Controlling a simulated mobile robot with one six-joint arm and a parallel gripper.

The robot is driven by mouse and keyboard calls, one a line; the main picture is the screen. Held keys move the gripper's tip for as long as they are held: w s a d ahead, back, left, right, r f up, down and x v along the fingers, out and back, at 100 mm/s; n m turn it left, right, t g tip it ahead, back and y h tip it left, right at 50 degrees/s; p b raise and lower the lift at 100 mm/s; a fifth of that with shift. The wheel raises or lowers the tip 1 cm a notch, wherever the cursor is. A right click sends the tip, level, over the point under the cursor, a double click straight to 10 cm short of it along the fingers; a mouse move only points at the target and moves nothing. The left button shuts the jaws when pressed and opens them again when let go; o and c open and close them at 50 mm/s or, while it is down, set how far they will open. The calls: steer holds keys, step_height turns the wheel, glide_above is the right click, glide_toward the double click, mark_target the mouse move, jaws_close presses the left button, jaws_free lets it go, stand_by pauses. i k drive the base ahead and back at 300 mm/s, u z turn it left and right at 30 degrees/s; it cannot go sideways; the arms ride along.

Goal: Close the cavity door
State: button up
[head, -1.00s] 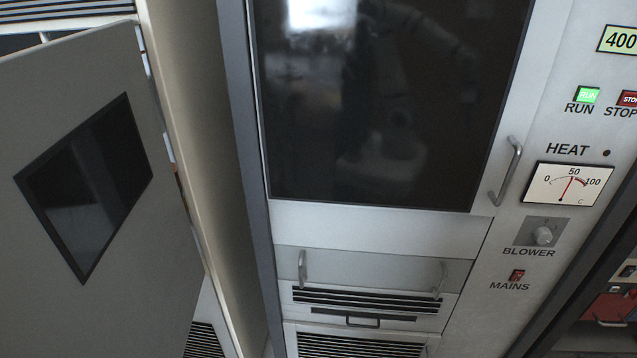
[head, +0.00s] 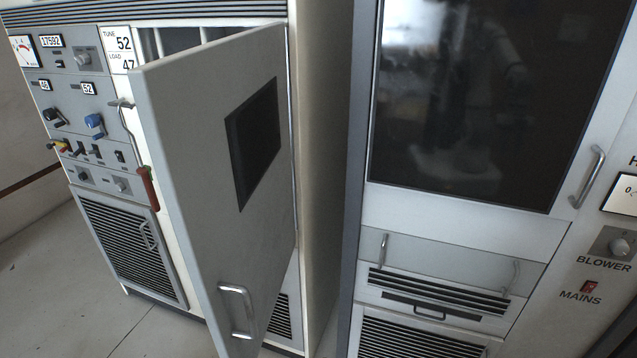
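The cavity door (head: 195,170) is a tall pale grey panel with a dark window (head: 253,140) and a metal handle (head: 237,312) near its lower end. It stands swung open from the left rack, hinged on the right side of the opening. Its free edge points toward me. Part of the cavity opening (head: 185,40) shows above and behind the door; the rest is hidden by it. My gripper is not in view.
Left of the opening is a control panel (head: 75,120) with knobs, switches and a red-handled lever (head: 149,188). A second rack with a dark glass door (head: 490,100) stands close on the right. Clear floor (head: 60,270) lies at lower left.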

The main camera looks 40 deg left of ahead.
mark_target(214, 115)
steer(key=u, duration=2.25)
steer(key=i, duration=0.5)
steer(key=z, duration=0.15)
